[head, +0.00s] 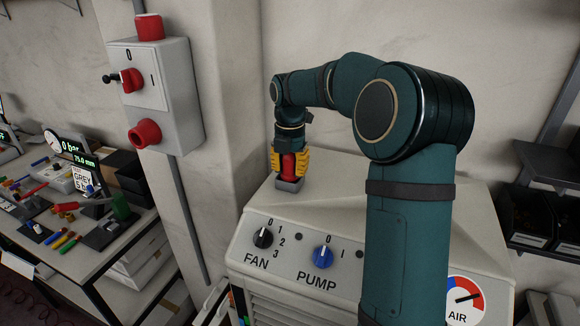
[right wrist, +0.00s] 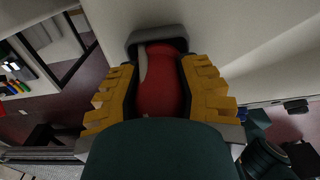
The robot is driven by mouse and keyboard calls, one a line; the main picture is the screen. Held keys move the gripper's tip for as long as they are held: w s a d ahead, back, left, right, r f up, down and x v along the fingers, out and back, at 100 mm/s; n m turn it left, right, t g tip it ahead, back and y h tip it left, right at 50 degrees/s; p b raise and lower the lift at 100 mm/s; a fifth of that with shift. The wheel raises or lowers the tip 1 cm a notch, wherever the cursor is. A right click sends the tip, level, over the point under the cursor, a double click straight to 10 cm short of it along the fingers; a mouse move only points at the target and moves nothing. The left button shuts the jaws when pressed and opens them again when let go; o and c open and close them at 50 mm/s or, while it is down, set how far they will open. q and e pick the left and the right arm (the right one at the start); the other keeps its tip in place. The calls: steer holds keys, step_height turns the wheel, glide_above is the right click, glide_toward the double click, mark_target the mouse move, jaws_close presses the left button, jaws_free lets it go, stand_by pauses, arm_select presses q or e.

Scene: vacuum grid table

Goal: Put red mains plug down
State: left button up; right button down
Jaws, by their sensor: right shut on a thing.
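The red mains plug (head: 289,166) is upright at the top of the grey-white cabinet, at its back left corner. Its lower end meets a small grey block (head: 289,185) on the cabinet top; I cannot tell whether it is seated in it or just above it. My right gripper (head: 290,163), with yellow fingers, is shut on the plug from above. In the right wrist view the red plug (right wrist: 161,80) lies between the yellow fingers (right wrist: 160,95), with the grey block (right wrist: 157,36) beyond it. My left gripper is not in view.
The cabinet (head: 340,195) has a fan knob (head: 263,238), a pump knob (head: 323,257) and an air gauge (head: 466,297). A wall switch box (head: 155,95) with red buttons is at left. A cluttered workbench (head: 100,262) stands at far left. The cabinet top is clear right of the plug.

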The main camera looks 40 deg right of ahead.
steer(key=c, duration=0.7)
jaws_free()
steer(key=shift+r, duration=0.1)
step_height(320, 180, up, 12)
steer(key=shift+f, duration=0.1)
